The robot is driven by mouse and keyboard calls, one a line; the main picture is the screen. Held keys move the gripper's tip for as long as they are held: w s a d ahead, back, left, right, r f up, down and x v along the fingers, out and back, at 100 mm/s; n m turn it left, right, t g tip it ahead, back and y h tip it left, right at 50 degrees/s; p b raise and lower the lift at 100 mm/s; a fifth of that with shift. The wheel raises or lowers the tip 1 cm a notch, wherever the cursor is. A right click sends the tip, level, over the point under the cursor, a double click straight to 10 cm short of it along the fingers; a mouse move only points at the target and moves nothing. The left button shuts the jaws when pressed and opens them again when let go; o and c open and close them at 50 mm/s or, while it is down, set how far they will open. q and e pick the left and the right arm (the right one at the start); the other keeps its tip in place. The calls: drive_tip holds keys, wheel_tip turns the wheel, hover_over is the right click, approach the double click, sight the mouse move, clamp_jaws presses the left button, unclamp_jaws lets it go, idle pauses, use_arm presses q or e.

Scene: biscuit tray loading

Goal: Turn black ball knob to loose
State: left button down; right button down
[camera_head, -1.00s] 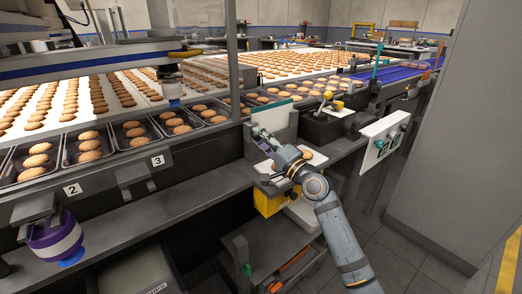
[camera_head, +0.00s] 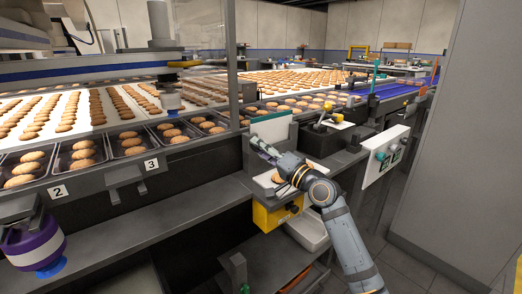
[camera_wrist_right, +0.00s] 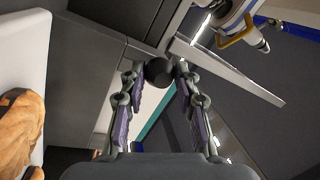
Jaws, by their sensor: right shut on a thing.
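The black ball knob (camera_wrist_right: 158,72) shows in the right wrist view as a dark round ball between my right fingertips. My right gripper (camera_wrist_right: 159,76) is shut on it, one finger on each side. In the head view my right gripper (camera_head: 259,148) reaches to the front of a grey holder with a green-edged white panel (camera_head: 270,128). The knob is hidden there, and whether it is tight or loose cannot be seen. My left gripper is not in view.
Biscuit trays (camera_head: 80,160) line the conveyor front at left. A white panel with a teal knob (camera_head: 386,154) stands right of my arm.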

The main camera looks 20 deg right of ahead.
drive_tip(key=shift+f, duration=0.1)
drive_tip(key=c, duration=1)
unclamp_jaws()
drive_tip(key=v, duration=0.6)
drive_tip(key=shift+d, duration=0.15)
drive_tip(key=shift+s+d+f, duration=0.15)
drive_tip(key=shift+s+d, duration=0.1)
drive_tip(key=shift+s, duration=0.4)
